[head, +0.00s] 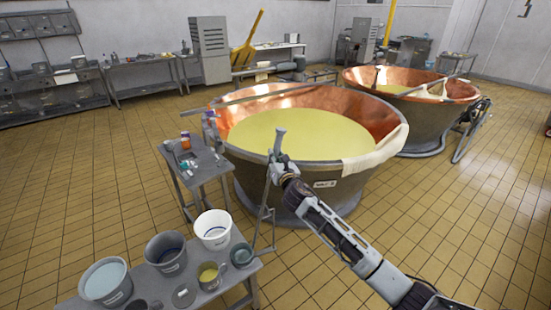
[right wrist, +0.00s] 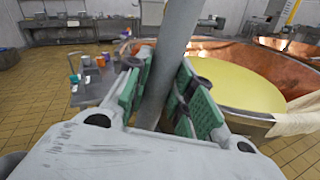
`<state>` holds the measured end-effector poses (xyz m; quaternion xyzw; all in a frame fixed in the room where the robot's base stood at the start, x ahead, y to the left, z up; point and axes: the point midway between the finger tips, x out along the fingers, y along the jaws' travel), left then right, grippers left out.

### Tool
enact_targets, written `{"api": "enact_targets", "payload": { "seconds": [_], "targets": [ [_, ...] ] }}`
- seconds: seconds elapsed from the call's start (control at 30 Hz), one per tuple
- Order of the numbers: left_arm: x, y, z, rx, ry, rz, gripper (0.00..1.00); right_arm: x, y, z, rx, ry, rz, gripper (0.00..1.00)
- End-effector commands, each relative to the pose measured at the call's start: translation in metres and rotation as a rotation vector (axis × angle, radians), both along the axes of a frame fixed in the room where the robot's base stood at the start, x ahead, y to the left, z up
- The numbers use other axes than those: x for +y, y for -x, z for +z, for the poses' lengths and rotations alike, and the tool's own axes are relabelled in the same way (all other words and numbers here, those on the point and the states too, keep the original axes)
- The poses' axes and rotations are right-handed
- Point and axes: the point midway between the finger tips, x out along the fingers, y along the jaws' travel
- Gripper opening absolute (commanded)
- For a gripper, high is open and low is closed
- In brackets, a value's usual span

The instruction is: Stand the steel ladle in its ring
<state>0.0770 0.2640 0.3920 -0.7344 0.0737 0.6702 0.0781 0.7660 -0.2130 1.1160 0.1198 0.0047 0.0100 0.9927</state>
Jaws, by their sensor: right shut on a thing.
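My right gripper (head: 279,167) is shut on the grey handle of the steel ladle (head: 280,141). The handle's top end stands up above the fingers, slightly tilted, in front of the near vat. In the right wrist view the handle (right wrist: 176,50) runs between the green finger pads of the gripper (right wrist: 164,92). The ladle's lower end is hard to make out against thin grey metalwork (head: 265,214) at the right end of the low bench. I cannot tell which part of that metalwork is the ring. My left gripper is not in view.
The low bench (head: 228,291) holds several containers, including a white bucket (head: 213,229) and a grey bucket (head: 166,253). The near copper vat (head: 330,187) of yellow liquid stands just beyond the gripper. A small side table (head: 205,168) is left of it. Tiled floor lies clear at right.

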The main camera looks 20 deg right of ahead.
Motion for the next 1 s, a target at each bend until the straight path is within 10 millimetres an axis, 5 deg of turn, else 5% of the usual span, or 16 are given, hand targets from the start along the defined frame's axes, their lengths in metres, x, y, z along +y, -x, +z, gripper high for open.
{"api": "enact_targets", "payload": {
  "seconds": [1.0],
  "targets": [
    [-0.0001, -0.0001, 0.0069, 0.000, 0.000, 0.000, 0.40, 0.0000, 0.0014, 0.0001, -0.001, 0.000, 0.001, 0.00]
  ]
}}
